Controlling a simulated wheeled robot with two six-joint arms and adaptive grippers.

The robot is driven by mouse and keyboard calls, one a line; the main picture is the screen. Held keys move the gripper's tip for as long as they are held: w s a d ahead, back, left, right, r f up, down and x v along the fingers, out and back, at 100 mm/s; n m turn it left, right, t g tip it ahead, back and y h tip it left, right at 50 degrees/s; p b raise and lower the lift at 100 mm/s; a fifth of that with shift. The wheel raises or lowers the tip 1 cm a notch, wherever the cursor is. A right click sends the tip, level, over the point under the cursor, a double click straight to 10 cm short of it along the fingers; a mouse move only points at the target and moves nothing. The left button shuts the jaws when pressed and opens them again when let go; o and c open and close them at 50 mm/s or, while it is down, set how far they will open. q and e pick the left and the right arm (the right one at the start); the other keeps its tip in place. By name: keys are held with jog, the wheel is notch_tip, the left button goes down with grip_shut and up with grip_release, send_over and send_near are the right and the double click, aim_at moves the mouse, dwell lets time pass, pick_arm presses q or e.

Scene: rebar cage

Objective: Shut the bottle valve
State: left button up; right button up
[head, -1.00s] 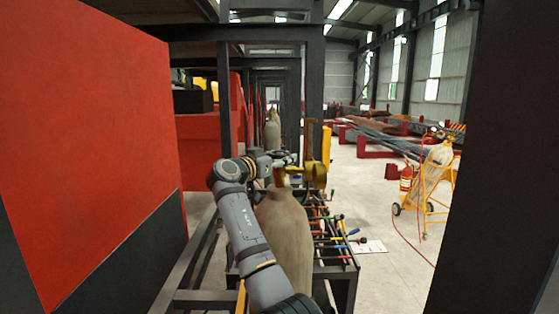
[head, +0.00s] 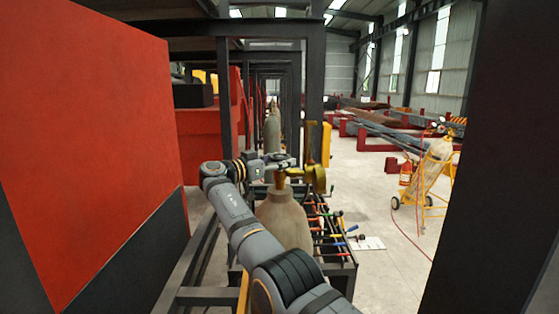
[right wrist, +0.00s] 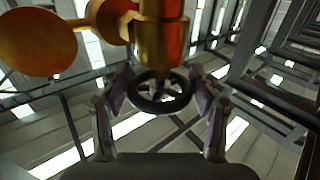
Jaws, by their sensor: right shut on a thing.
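The bottle (head: 287,222) is a tall beige-grey gas cylinder standing upright in the middle of the head view. Its brass valve (head: 280,183) sits on top, with brass fittings at its right. In the right wrist view the brass valve body (right wrist: 162,32) is close up, with a dark round handwheel (right wrist: 160,92) at its end. My right gripper (right wrist: 160,100) has a finger on either side of the handwheel and is shut on it. In the head view my right gripper (head: 284,161) is at the valve, small and partly unclear. My left gripper is not in view.
A rack with coloured-handled tools (head: 335,232) stands right of the bottle. A large red panel (head: 90,130) fills the left, and a dark post (head: 490,150) stands at the right. A yellow cylinder cart (head: 432,190) stands on open floor (head: 375,195).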

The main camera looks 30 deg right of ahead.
jog(key=o, duration=1.1)
jog(key=shift+d, duration=0.1)
jog(key=shift+o, duration=0.2)
jog(key=v, duration=1.2)
